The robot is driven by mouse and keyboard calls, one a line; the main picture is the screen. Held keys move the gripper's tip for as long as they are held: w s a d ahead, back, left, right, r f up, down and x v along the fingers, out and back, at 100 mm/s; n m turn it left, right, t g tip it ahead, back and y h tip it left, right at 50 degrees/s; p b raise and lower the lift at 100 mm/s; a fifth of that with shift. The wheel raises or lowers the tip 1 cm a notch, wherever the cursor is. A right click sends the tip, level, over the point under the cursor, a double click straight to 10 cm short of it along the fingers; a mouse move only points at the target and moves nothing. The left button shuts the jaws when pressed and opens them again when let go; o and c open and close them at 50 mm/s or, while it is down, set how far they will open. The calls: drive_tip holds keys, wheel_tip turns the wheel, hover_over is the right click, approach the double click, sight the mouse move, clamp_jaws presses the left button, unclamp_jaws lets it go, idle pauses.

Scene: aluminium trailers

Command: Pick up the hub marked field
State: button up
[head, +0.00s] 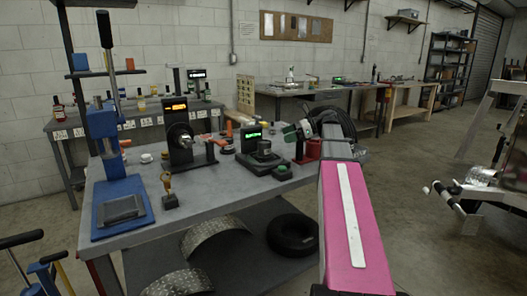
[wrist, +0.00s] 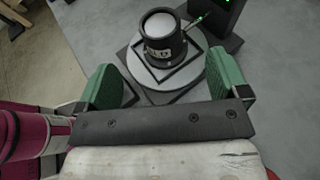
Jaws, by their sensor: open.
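A dark cylindrical hub (wrist: 160,38) with a pale round top stands upright on a light round plate (wrist: 196,72) in the wrist view. A small label shows on its side, too small to read surely. In the head view the hub (head: 264,147) sits on a black device (head: 250,161) with a green display. My gripper (wrist: 164,82) is open and empty. Its green fingers point toward the hub, one to each side and short of it, not touching. In the head view my gripper (head: 291,133) is right of the hub and above the table.
A tyre (head: 293,235) and curved metal fenders lie below. The bench's front middle is clear.

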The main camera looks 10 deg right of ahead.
sight(263, 143)
drive_tip(key=x, duration=1)
drive_tip(key=shift+a, duration=0.25)
drive_tip(key=shift+c, duration=0.2)
drive_tip(key=c, duration=1.6)
drive_tip(key=shift+o, duration=0.2)
wheel_tip(263, 143, up, 9)
drive_tip(key=shift+w+r, duration=0.1)
drive_tip(key=shift+r, duration=0.25)
drive_tip(key=shift+d+r, duration=0.15)
